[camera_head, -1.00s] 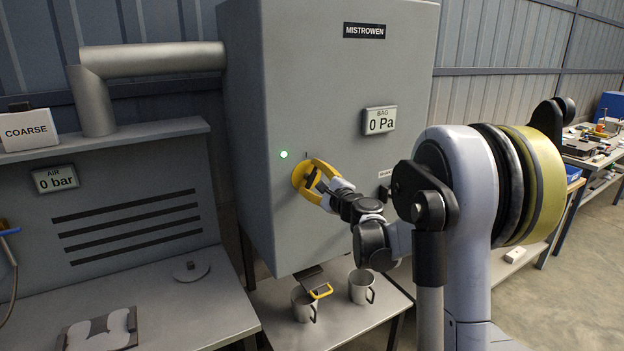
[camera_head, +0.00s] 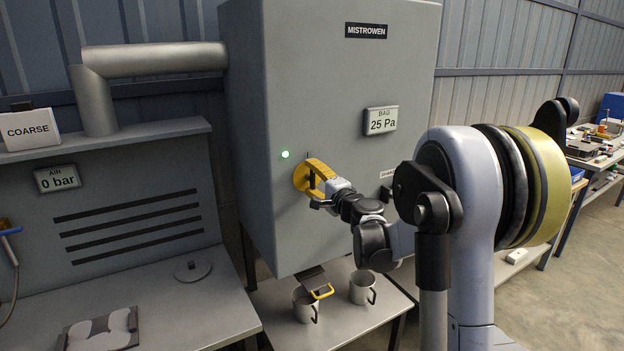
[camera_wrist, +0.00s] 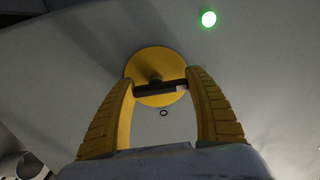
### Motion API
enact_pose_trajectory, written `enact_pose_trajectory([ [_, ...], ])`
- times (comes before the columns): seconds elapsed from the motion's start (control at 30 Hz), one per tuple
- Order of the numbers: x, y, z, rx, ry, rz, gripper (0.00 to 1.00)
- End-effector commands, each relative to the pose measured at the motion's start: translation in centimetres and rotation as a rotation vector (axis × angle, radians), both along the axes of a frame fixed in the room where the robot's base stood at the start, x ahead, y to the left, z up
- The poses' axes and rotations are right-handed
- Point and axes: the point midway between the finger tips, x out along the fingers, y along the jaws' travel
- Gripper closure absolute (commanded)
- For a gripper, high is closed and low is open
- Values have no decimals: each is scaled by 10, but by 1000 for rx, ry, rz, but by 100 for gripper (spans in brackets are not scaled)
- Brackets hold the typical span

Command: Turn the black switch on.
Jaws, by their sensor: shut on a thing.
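The black switch (camera_wrist: 150,90) is a dark bar on a round yellow plate (camera_wrist: 157,63) on the front of a grey cabinet (camera_head: 350,80). In the wrist view the bar spans between the two yellow fingers of my gripper (camera_wrist: 162,84), which is shut on it. In the head view my gripper (camera_head: 313,174) is at the yellow plate, turned so its fingers nearly line up one behind the other, and it hides the switch there. A green lamp (camera_head: 284,154) glows up and left of the plate; it also shows in the wrist view (camera_wrist: 209,19). The BAG display (camera_head: 381,120) reads 25 Pa.
A bench below the cabinet holds two metal mugs (camera_head: 306,304) (camera_head: 363,287). A yellow-edged handle (camera_head: 322,292) hangs under the cabinet. At left, the AIR display (camera_head: 57,178) reads 0 bar, above another bench (camera_head: 210,310) with a round lid (camera_head: 192,270).

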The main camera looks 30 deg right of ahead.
Motion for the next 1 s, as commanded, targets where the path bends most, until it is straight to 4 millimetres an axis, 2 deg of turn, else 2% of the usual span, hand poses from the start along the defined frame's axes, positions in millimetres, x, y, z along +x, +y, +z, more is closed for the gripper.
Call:
enact_pose_trajectory([
  [0.33, 0, 0, -1, -4, 1, 0, 67],
  [0.37, 0, 0, -1, -4, 1, 0, 28],
  [0.4, 0, 0, -1, -4, 1, 0, 16],
  [0.43, 0, 0, -1, -4, 1, 0, 14],
  [0.77, -3, 0, 0, -2, 0, 0, 14],
  [0.87, -13, -1, 0, -2, 0, -2, 14],
  [1.0, -42, -2, 0, -2, 0, -2, 14],
])
